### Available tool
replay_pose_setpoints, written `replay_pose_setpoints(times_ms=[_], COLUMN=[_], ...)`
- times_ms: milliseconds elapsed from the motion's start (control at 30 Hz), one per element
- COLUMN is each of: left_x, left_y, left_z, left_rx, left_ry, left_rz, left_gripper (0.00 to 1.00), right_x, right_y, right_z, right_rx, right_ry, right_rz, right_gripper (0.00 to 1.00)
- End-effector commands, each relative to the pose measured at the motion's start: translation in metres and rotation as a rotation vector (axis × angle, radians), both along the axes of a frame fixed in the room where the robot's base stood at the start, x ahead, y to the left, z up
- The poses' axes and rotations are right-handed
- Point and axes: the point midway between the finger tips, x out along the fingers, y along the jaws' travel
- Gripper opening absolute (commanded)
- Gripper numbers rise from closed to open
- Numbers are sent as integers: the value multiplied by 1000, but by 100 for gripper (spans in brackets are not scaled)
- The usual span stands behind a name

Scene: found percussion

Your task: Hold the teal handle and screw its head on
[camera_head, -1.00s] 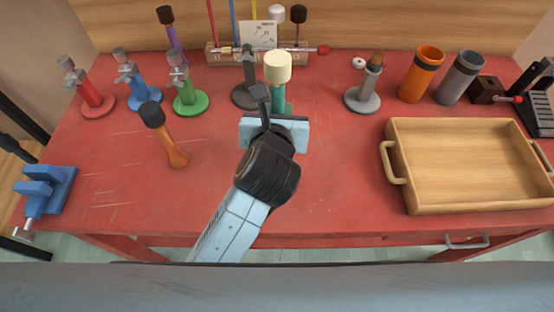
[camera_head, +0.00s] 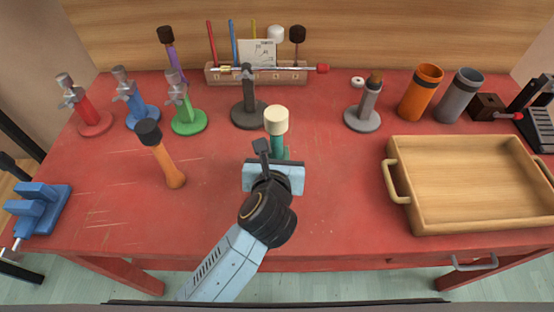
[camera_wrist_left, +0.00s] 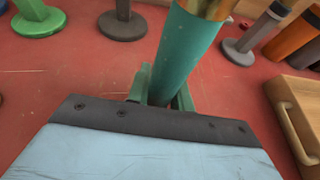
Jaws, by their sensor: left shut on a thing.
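The teal handle (camera_head: 276,147) stands roughly upright over the middle of the red table, with a cream, round-topped head (camera_head: 276,120) at its upper end. In the left wrist view the teal handle (camera_wrist_left: 186,55) rises from between the fingers and has a brass-coloured collar at the top picture edge. My left gripper (camera_wrist_left: 162,93) is shut on the handle's lower part. In the head view its pale blue body hides the handle's lower end. I cannot tell how firmly the head sits on the handle. My right gripper is not in view.
Red, blue, green, black and grey stands (camera_head: 361,119) line the back, before a rack (camera_head: 232,75). A wooden tray (camera_head: 397,182) is at right, a blue vise (camera_head: 38,210) at left. The table's front middle is clear.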

Motion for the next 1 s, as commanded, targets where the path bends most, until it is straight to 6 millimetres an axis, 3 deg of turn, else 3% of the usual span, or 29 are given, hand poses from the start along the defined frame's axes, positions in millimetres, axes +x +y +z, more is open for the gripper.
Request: replay_pose_setpoints(times_ms=[33,133,500,533,700,1000], left_x=[0,0,0,0,0,0], left_y=[0,0,0,0,0,0], left_z=[-11,-22,-24,-25,-24,-22], left_rx=[3,2,0,0,0,0], left_ry=[1,0,0,1,0,-1], left_rz=[0,0,0,0,0,0], left_gripper=[0,0,0,23,44,44], right_x=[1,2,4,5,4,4], right_y=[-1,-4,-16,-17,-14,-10], right_z=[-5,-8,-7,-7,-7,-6], right_rx=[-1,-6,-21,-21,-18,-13], right_ry=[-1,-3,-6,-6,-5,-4], right_rz=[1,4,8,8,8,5], right_gripper=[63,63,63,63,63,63])
